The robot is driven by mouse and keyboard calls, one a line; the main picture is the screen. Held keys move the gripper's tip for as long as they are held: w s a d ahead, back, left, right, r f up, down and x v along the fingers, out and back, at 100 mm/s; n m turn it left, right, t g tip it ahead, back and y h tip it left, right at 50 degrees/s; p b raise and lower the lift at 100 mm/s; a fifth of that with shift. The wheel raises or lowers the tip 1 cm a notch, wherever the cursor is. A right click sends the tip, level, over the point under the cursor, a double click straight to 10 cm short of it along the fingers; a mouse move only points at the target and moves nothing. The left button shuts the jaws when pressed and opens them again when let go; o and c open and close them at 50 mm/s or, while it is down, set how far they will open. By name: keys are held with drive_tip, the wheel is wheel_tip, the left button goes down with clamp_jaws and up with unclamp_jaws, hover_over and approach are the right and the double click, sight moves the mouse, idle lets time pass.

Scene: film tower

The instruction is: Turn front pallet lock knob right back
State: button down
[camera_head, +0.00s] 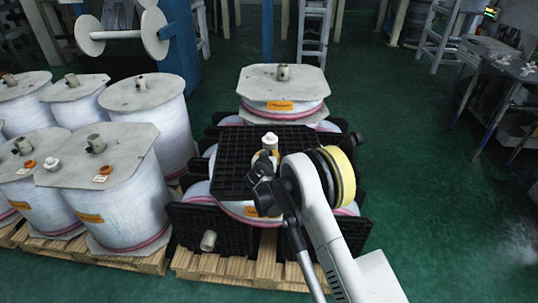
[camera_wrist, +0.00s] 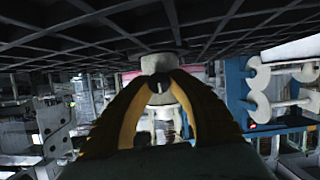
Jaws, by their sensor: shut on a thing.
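A black lattice pallet (camera_head: 235,178) lies on top of the front stack of film rolls, and its grid fills the upper part of the wrist view (camera_wrist: 100,30). A pale knob (camera_head: 270,138) stands on the pallet near its middle. In the wrist view the knob (camera_wrist: 158,63) sits against the grid. My gripper (camera_head: 264,155) is at the knob, and its yellow-and-black fingers (camera_wrist: 158,82) close in on it from both sides. The gripper is shut on the knob. The exact finger contact is small and partly hidden by my wrist in the head view.
White film rolls (camera_head: 125,175) stand on wooden pallets to the left. Another roll (camera_head: 282,88) stands behind the black pallet. A pale core end (camera_head: 208,240) sticks out at the front. A workbench (camera_head: 505,75) is at the right. Green floor (camera_head: 430,200) is clear on the right.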

drive_tip(key=n+h, duration=0.3)
drive_tip(key=n, duration=0.1)
drive_tip(key=shift+a, duration=0.15)
drive_tip(key=n+h, duration=0.1)
drive_tip(key=n, duration=0.1)
drive_tip(key=n+t+h, duration=0.1)
drive_tip(key=n, duration=0.2)
drive_tip(key=shift+f+h, duration=0.1)
drive_tip(key=shift+h, duration=0.2)
idle(0.4)
drive_tip(key=c, duration=1.2)
unclamp_jaws()
